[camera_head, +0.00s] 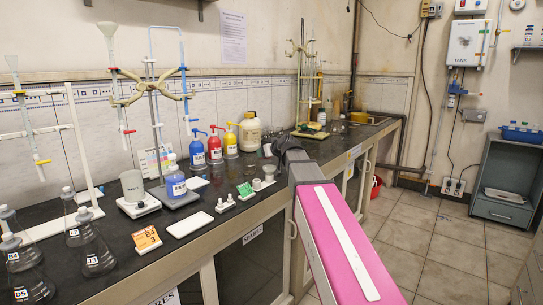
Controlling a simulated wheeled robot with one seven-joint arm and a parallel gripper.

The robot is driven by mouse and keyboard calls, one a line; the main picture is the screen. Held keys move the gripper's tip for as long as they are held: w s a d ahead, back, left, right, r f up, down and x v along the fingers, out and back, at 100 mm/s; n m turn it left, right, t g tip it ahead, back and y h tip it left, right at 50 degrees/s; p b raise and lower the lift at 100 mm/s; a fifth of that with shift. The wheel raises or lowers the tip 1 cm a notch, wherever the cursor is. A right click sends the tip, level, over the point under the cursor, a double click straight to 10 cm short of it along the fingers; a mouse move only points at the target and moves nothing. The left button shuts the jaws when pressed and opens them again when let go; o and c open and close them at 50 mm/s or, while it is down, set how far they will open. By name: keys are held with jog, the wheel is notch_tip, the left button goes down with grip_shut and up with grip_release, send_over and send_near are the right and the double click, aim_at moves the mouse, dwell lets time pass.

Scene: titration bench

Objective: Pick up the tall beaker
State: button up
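My arm reaches from the lower right toward the bench, and its dark end with my gripper (287,148) is over the bench's front edge near the middle of the picture. Its fingers are not clear, so I cannot tell whether it is open or shut. I cannot single out a tall beaker with certainty. Small clear glassware (337,120) stands farther back on the bench, past my gripper. A grey labelled cup-shaped vessel (133,186) stands on a white stirrer-like base at the left. Part of the bench behind my arm is hidden.
Conical flasks (95,250) stand at the near left. Burette stands (155,110) rise behind them. Blue, red and yellow pump bottles (215,148) line the back of the dark bench (215,235). An orange card (146,239) and a white tile (188,224) lie near the front edge.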

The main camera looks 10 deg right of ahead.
jog(key=shift+s+a+r, duration=0.2)
jog(key=shift+a+r, duration=0.1)
jog(key=shift+a, duration=0.15)
jog(key=shift+s+a+r, duration=0.15)
jog(key=shift+a+r, duration=0.1)
jog(key=shift+a, duration=0.2)
dwell(1.6)
jog(key=shift+a+r, duration=0.15)
